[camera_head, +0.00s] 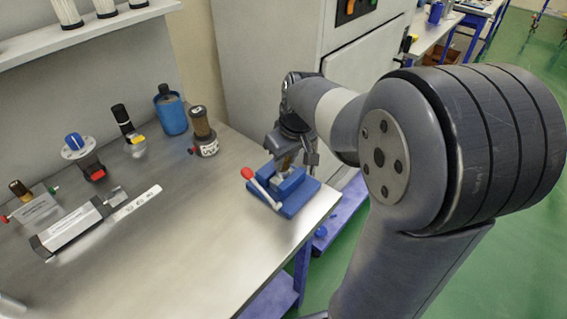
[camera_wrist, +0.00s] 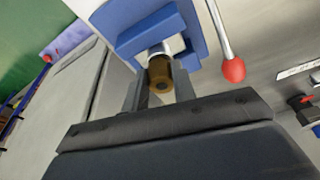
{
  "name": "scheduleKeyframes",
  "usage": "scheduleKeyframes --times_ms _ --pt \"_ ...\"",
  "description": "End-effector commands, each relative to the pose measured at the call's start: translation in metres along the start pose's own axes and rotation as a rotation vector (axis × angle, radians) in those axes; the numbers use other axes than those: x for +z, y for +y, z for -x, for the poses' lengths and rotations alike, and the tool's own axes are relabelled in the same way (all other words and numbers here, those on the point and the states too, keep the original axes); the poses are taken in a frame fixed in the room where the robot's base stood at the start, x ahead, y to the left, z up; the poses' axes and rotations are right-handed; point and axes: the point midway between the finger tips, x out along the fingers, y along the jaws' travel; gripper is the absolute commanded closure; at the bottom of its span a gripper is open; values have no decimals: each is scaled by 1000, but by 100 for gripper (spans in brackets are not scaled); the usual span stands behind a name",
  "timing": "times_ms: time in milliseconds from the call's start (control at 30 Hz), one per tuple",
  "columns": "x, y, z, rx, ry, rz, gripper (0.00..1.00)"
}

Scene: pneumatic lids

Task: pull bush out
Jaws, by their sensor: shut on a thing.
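A blue press or vise (camera_head: 285,190) with a red-knobbed lever (camera_head: 260,186) stands near the right end of the steel bench. It also shows at the top of the wrist view (camera_wrist: 150,35), its red knob (camera_wrist: 233,70) to the right. My gripper (camera_wrist: 159,92) is shut on the bush, one finger on each side. In the head view my gripper (camera_head: 290,152) is above the vise and largely hides the bush.
Left of the vise stand a brown-topped fitting (camera_head: 203,132), a blue canister (camera_head: 171,110), a black-handled part (camera_head: 128,125) and a blue-knobbed filter unit (camera_head: 82,155). A pneumatic cylinder (camera_head: 75,226) lies further left. The front of the bench is clear; its right edge is close to the vise.

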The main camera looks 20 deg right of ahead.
Motion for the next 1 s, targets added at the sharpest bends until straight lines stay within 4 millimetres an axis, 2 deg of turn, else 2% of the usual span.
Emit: scheduleKeyframes --times_ms 700,1000 --pt "-6 0 23 1 2 0 98" --pt "-7 0 26 0 1 0 98"
